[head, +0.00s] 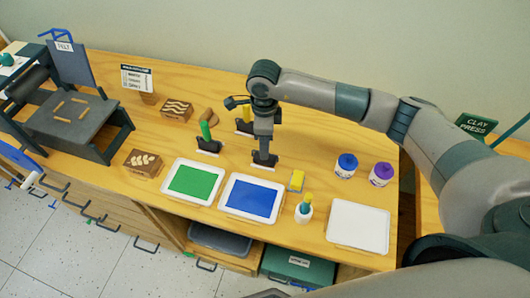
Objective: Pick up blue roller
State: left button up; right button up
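My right gripper (264,143) reaches in from the right and points down over a dark roller stand (264,160) behind the blue paint tray (252,198). The gripper covers whatever handle stands there, so I cannot make out a blue roller or tell whether the fingers are closed on one. A green-handled roller (205,131) stands upright in a similar dark stand to the left. Another dark stand (244,127) is just behind and left of the gripper, partly covered by it. My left gripper is not in view.
A green tray (164,183) and a white tray (357,248) lie along the front edge. A yellow sponge (296,181), a bottle (304,210), a blue-lidded jar (346,165) and a purple-lidded jar (381,174) stand right. Carved blocks (142,164) and a press (72,116) are left.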

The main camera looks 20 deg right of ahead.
jog(key=shift+f, duration=0.15)
dwell(0.3)
grip_shut()
